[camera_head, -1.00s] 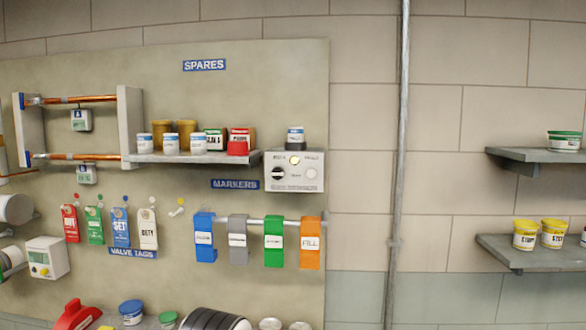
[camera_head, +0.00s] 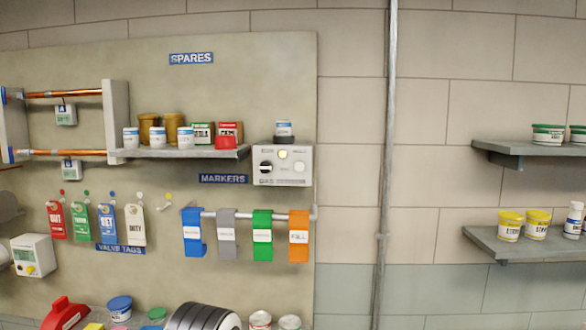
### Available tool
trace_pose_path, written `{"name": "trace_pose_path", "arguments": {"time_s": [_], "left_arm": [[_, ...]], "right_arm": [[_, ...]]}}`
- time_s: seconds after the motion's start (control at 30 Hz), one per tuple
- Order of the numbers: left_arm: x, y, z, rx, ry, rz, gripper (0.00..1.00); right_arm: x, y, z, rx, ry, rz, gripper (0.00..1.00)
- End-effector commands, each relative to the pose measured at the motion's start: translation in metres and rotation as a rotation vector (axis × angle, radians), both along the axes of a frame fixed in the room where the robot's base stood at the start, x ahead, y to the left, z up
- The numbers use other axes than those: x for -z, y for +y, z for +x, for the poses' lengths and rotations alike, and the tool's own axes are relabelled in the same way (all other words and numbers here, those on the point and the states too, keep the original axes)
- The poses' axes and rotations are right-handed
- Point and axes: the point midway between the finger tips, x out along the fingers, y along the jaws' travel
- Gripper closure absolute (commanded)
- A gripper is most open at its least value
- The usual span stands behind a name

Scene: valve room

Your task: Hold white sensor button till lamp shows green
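A pale grey box (camera_head: 262,178) marked GAS is fixed to the board, right of the spares shelf. On its face are a black knob (camera_head: 265,167), a small lamp (camera_head: 283,154) that looks pale yellow, and a round white button (camera_head: 299,167) at the right. The lamp does not look green. Nothing touches the button. Neither of my grippers is in view.
Below, a rail (camera_head: 252,216) carries blue, grey, green and orange markers. A vertical pipe (camera_head: 386,190) and two shelves (camera_head: 510,150) (camera_head: 500,248) with pots are to the right. Another white box (camera_head: 34,256) with a yellow button is at lower left.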

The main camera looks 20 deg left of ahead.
Motion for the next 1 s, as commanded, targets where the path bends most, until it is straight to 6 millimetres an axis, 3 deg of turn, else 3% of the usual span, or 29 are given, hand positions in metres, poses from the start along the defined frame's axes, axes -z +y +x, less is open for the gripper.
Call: {"name": "trace_pose_path", "arguments": {"time_s": [0.03, 0.2, 0.27, 1.0], "left_arm": [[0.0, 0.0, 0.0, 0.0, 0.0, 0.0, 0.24], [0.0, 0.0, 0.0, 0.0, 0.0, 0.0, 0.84], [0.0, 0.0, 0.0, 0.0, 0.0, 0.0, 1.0], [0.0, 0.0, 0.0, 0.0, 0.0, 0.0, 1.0]], "right_arm": [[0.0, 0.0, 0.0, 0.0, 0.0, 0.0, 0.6], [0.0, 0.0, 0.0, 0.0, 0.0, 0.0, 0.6], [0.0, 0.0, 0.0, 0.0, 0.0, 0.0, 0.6], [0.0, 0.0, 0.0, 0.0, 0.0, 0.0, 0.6]]}}
